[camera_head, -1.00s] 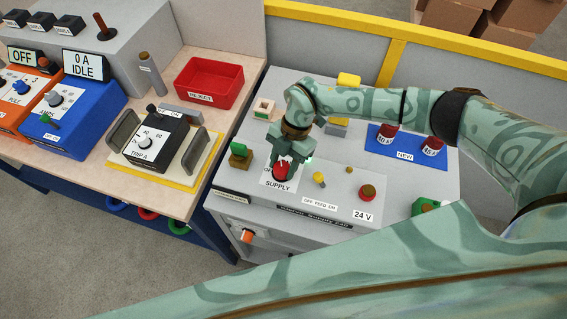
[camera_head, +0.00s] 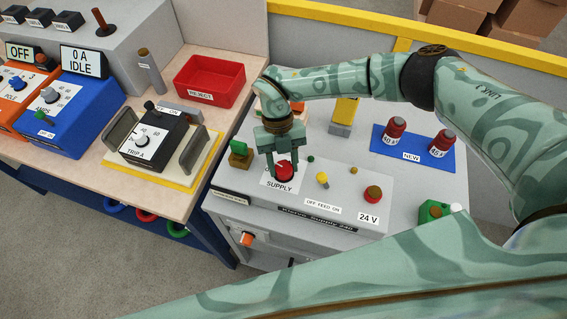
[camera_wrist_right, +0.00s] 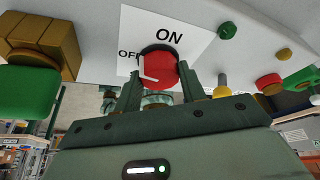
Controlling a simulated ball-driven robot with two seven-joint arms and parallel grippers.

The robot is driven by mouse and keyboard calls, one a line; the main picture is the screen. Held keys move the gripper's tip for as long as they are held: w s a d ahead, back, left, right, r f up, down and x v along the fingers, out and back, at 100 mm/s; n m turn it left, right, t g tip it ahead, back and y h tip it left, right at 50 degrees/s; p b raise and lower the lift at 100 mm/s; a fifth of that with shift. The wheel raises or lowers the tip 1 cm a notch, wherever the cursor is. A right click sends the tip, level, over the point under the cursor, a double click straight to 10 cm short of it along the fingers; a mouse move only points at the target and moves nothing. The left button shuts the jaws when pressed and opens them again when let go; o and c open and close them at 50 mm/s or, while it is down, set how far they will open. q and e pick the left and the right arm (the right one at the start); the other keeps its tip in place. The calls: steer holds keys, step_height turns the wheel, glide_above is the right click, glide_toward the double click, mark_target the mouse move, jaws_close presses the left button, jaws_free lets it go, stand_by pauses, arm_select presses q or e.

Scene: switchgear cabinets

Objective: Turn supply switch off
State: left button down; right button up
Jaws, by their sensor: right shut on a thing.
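The red supply switch knob (camera_head: 285,168) sits on the grey panel above the SUPPLY label (camera_head: 279,186). My right gripper (camera_head: 282,172) comes down over it, with one finger on either side, and is shut on it. In the right wrist view the knob (camera_wrist_right: 160,68) is between the fingertips of the gripper (camera_wrist_right: 159,82). The ON label (camera_wrist_right: 169,37) is above it and the OFF label (camera_wrist_right: 129,54) is to its left. A white mark on the knob lies on its left side, near OFF. My left gripper is not in view.
A green block on a brass base (camera_head: 240,155) stands left of the switch. A yellow peg (camera_head: 322,179) and a red button (camera_head: 373,194) stand to the right. A blue mat (camera_head: 413,153) holds two red-capped cylinders. The red reject tray (camera_head: 209,82) is on the neighbouring bench.

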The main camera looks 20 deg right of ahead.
steer(key=shift+a+n+h+b, duration=0.1)
steer(key=shift+n+h+b, duration=0.3)
steer(key=shift+n, duration=0.9)
steer(key=o, duration=1)
steer(key=shift+c, duration=0.2)
steer(key=shift+r, duration=0.1)
steer(key=b+v, duration=0.1)
steer(key=v, duration=1.5)
steer(key=shift+a, duration=0.25)
steer(key=shift+r, duration=0.1)
